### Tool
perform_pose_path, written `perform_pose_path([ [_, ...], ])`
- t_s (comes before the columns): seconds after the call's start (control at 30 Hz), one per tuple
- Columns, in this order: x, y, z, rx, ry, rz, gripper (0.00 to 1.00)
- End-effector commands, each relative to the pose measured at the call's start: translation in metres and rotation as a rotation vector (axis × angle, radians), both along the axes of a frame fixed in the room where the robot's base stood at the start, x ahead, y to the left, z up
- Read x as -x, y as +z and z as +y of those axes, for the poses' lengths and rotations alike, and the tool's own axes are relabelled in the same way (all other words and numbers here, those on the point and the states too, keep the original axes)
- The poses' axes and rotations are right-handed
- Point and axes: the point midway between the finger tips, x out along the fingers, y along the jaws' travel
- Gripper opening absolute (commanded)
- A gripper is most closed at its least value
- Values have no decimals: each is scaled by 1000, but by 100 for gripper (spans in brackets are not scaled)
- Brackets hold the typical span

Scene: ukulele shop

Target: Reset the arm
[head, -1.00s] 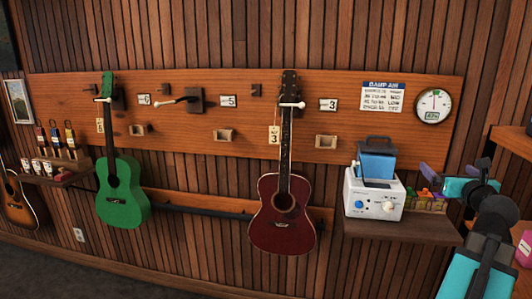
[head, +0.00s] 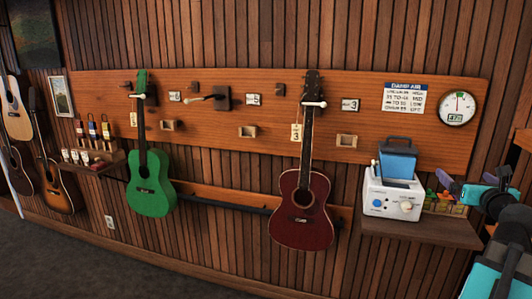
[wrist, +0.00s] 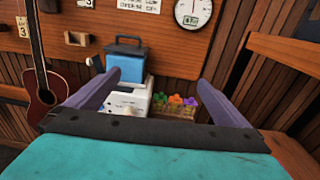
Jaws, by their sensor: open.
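My gripper (wrist: 157,95) is open in the wrist view, its two purple fingers spread wide with nothing between them. Beyond the fingers are a white machine with a blue tank and a rack of coloured pieces, apart from the gripper. In the head view my arm (head: 500,208) is folded at the right edge, beside the shelf (head: 420,230).
A green ukulele (head: 152,185) and a dark red one (head: 302,212) hang on the wooden wall board (head: 220,115). The white machine (head: 393,195) with its blue tank (head: 397,158) stands on the shelf. A round dial (head: 458,108) hangs above. Floor at left is clear.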

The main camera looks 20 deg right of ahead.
Motion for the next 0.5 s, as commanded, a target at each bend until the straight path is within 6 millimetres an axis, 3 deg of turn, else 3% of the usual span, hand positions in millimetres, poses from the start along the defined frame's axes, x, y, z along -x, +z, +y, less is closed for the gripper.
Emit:
perform_pose_path([
  [0.27, -53, -36, 28, -46, 82, 21, 100],
  [0.5, -125, -103, 80, -127, 204, 63, 100],
])
